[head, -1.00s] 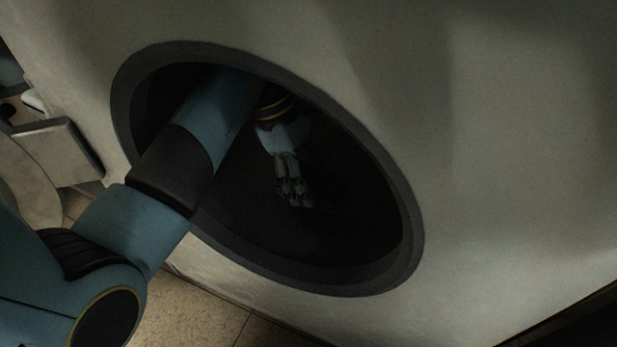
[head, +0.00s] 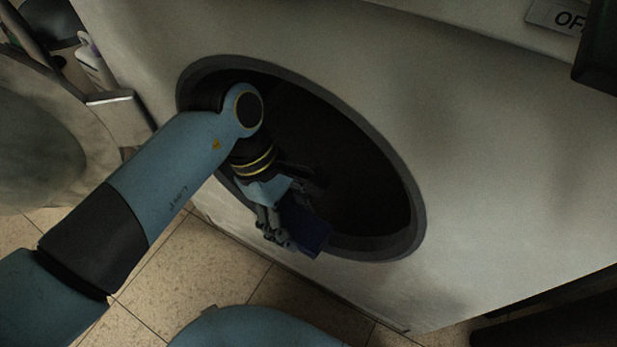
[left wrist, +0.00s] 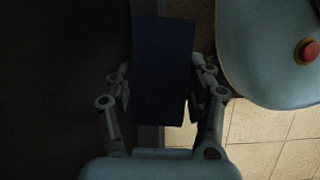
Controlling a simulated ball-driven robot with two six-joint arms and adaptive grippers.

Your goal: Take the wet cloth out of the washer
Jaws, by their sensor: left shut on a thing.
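The washer (head: 470,170) is a pale machine with a round, dark-rimmed opening (head: 408,215) in its front. My left gripper (head: 278,240) is at the lower left of that opening, by the rim. It is shut on a dark blue cloth (head: 306,228), which shows as a flat, rectangular piece. In the left wrist view the cloth (left wrist: 163,70) stands between the two fingers of the left gripper (left wrist: 162,92), in front of the rim. The drum inside is very dark, and its contents cannot be made out. My right gripper is not in view.
A rounded pale surface (head: 50,130) and a white bottle (head: 92,62) are at the upper left. A sign (head: 556,17) is at the upper right. Tiled floor (head: 190,265) shows below the washer. My own blue base is close under the gripper.

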